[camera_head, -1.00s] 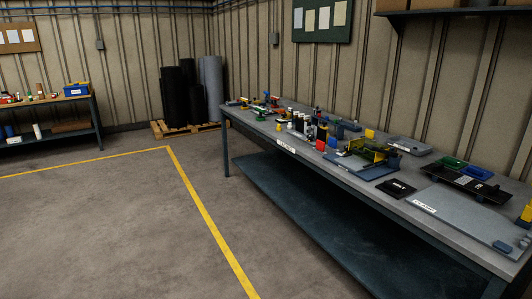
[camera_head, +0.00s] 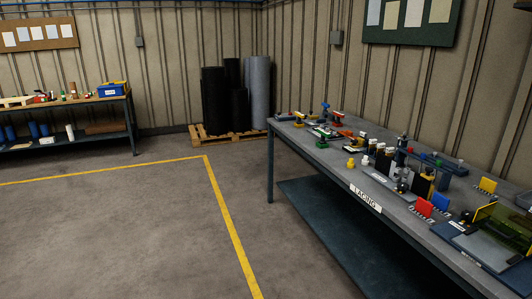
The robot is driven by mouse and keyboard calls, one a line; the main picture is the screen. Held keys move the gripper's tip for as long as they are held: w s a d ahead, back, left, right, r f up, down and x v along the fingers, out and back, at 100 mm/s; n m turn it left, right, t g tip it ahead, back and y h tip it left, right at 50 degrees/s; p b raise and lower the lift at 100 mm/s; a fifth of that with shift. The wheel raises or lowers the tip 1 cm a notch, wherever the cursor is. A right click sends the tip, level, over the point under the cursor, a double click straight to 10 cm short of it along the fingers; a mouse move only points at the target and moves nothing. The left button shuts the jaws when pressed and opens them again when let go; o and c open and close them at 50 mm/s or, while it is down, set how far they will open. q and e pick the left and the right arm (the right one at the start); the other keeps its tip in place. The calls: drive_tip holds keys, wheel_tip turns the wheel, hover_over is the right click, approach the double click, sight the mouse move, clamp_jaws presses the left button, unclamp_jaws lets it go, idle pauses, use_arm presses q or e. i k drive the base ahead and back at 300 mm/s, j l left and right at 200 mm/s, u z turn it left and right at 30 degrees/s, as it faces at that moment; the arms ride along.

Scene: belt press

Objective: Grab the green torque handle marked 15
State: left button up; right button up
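A small green item (camera_head: 323,133) lies near the far end of the grey workbench (camera_head: 395,210), among several small tools. It may be the green torque handle, but it is too small to tell its shape or read a number on it. A yellow-topped tool (camera_head: 298,119) and a red-topped tool (camera_head: 337,117) stand close behind it. Neither of my grippers is in view.
The workbench runs along the right, with a "LACING" label (camera_head: 366,198) on its front edge. A second table (camera_head: 60,105) with small items and a blue bin (camera_head: 112,90) stands at left. Dark rolls stand on a pallet (camera_head: 215,138) at the back. The floor (camera_head: 110,230) is open.

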sight(324, 134)
drive_tip(key=i+j, duration=0.1)
drive_tip(key=i, duration=1.85)
drive_tip(key=i+j+z, duration=0.15)
drive_tip(key=i+z, duration=0.2)
drive_tip(key=i, duration=0.15)
drive_tip(key=i+j+z, duration=0.35)
drive_tip(key=i, duration=0.15)
drive_tip(key=i+j+z, duration=0.4)
drive_tip(key=j+z, duration=0.35)
drive_tip(key=j, duration=0.55)
